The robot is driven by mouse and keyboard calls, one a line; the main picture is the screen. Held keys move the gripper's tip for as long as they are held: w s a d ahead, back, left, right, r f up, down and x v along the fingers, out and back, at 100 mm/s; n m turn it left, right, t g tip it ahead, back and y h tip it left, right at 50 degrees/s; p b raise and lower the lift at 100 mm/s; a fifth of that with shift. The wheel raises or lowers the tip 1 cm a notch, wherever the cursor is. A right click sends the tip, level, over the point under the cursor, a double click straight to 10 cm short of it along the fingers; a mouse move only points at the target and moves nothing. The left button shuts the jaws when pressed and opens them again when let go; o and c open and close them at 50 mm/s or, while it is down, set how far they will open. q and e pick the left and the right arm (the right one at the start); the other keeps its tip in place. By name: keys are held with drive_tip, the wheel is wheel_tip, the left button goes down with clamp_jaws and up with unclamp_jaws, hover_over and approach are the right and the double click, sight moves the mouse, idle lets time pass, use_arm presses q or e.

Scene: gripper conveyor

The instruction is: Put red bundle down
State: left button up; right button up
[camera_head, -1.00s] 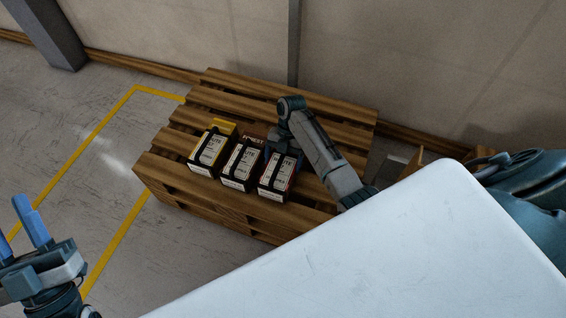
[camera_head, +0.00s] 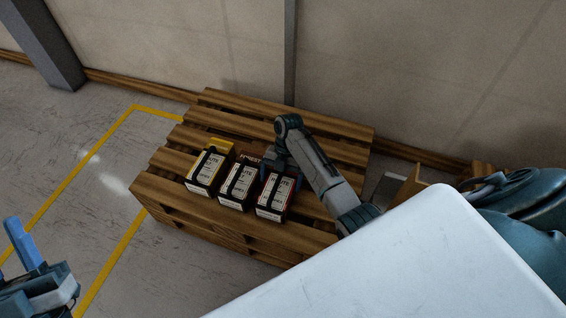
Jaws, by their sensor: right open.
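The red bundle (camera_head: 274,197), a strapped pack with a pale label and red sides, sits on the wooden pallet (camera_head: 166,197), rightmost in a row of 3 bundles. My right gripper (camera_head: 273,168) is at the far upper end of the red bundle. It is open; its fingers are small and partly hidden by its own wrist, so I cannot tell whether they touch the bundle. My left gripper (camera_head: 24,248) is at the lower left edge, far from the pallet, with one blue finger clear and the rest cut off.
A brown bundle (camera_head: 238,186) and a yellow bundle (camera_head: 206,172) stand to the left of the red one. Bare slats lie behind them and to the right. A wall (camera_head: 400,70) runs behind the pallet. Yellow floor tape (camera_head: 70,177) marks the floor at left.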

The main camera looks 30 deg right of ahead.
drive_tip(key=p+v, duration=0.1)
drive_tip(key=v, duration=0.5)
use_arm(q)
wheel_tip(320, 180, down, 13)
drive_tip(key=w+n+g+y+p, duration=0.1)
drive_tip(key=w+g, duration=0.1)
drive_tip(key=g, duration=0.6)
drive_tip(key=shift+d+r+n+y, duration=0.15)
drive_tip(key=shift+n+y, duration=0.15)
use_arm(e)
drive_tip(key=v, duration=0.5)
drive_tip(key=shift+r, duration=0.1)
